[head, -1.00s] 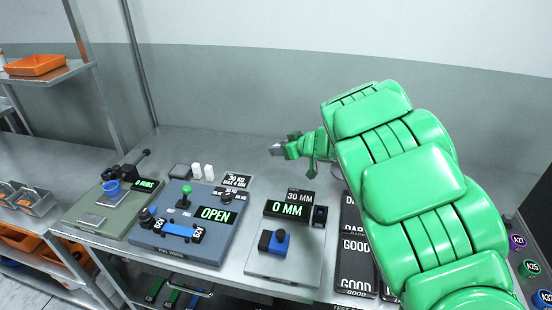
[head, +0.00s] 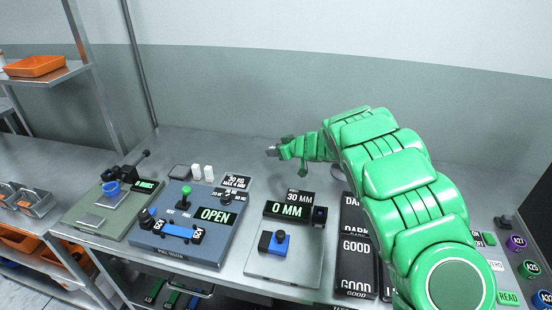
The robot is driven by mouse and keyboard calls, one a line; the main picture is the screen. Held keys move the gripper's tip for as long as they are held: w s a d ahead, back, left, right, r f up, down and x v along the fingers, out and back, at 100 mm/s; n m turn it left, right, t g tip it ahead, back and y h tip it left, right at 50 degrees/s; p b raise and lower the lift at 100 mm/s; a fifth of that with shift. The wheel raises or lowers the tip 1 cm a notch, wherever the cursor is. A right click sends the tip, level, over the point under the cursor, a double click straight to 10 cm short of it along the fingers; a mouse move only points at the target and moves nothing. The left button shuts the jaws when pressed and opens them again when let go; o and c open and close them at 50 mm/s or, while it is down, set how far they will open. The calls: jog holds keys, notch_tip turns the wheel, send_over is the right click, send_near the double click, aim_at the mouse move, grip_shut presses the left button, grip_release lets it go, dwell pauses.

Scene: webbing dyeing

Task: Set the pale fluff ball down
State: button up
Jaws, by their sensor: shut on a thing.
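My gripper (head: 273,150) is at the far end of my green arm, above the back part of the steel bench, pointing left. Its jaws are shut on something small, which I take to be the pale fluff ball. The ball itself is too small and hidden to make out clearly at the fingertips. The gripper is behind the panel with the 0 MM display (head: 288,209) and apart from it.
A green scale-like device (head: 112,212) stands further left. Dark GOOD and DARK bins (head: 356,250) are right of centre. The bench's back (head: 240,145) is clear.

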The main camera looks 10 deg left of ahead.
jog(key=shift+w+a+f, duration=0.15)
jog(key=shift+w+f, duration=0.2)
jog(key=shift+f, duration=0.2)
jog(key=shift+w+a+f, duration=0.15)
jog(key=shift+w+f, duration=0.2)
jog(key=shift+f, duration=1.5)
jog(key=o, duration=1)
jog(key=shift+o, duration=0.2)
jog(key=shift+s+d+r, duration=0.1)
jog(key=shift+d, duration=0.05)
jog(key=v, duration=1.1)
jog(key=shift+s+d+r, duration=0.2)
jog(key=shift+d, duration=0.05)
